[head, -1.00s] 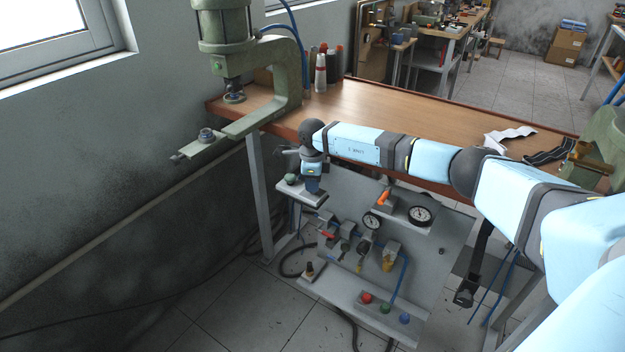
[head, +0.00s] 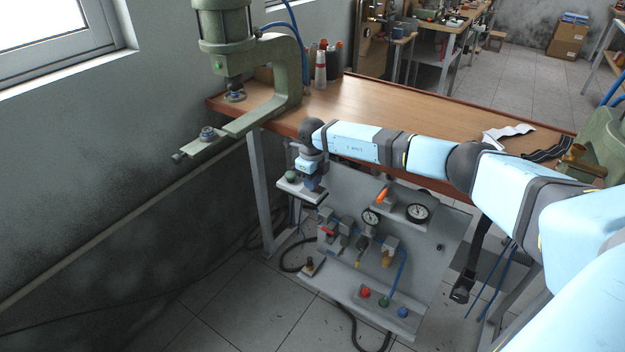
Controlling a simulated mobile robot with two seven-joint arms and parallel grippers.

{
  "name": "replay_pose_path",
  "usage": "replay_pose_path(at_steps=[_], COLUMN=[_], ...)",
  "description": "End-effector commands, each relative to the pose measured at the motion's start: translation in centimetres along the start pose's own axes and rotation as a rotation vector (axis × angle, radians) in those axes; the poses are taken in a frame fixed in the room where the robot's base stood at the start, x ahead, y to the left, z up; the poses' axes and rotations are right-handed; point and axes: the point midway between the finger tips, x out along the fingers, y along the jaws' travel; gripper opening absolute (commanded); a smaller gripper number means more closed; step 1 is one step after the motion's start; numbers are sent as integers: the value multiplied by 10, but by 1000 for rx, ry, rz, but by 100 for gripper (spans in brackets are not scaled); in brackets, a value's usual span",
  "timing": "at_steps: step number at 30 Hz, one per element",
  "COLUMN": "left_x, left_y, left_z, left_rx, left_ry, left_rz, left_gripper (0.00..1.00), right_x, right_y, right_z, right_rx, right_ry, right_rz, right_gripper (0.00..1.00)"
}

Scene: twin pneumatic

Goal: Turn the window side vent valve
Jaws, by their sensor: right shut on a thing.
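My right arm reaches in from the right across the bench front. Its wrist bends down at the bench's left end, and my right gripper (head: 313,188) is at a small pale plate (head: 294,189) on the panel's upper left. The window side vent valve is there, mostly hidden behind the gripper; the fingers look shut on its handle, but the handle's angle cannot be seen. A similar plate to the right carries an orange handle (head: 384,196) and a round gauge (head: 418,212). My left gripper is not in view.
A green press (head: 284,70) stands at the bench's window end. The wooden bench top (head: 420,115) lies above the panel. Lower on the panel are a red-handled valve (head: 327,232), another gauge (head: 371,217) and red, green and blue buttons (head: 384,302). Floor before the panel is mostly clear.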

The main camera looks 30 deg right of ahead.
Motion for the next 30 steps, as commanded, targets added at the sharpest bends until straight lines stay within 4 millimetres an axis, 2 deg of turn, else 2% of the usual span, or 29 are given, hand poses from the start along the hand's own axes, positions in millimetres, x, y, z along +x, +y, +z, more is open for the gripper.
replay_pose_path(at_steps=[8,9,12,23,26,30], left_x=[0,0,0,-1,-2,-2], left_y=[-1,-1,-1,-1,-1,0], left_z=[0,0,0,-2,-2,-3], left_rx=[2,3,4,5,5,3], left_ry=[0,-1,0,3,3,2], left_rz=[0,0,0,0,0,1], left_gripper=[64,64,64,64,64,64], right_x=[0,0,0,-5,-19,-48], right_y=[0,0,0,-1,-1,-1], right_z=[0,0,0,0,1,1], right_rx=[3,3,2,1,0,1], right_ry=[0,0,0,-1,-4,-4], right_rz=[0,0,0,0,-1,-2], right_gripper=[0,19,42,43,43,43])
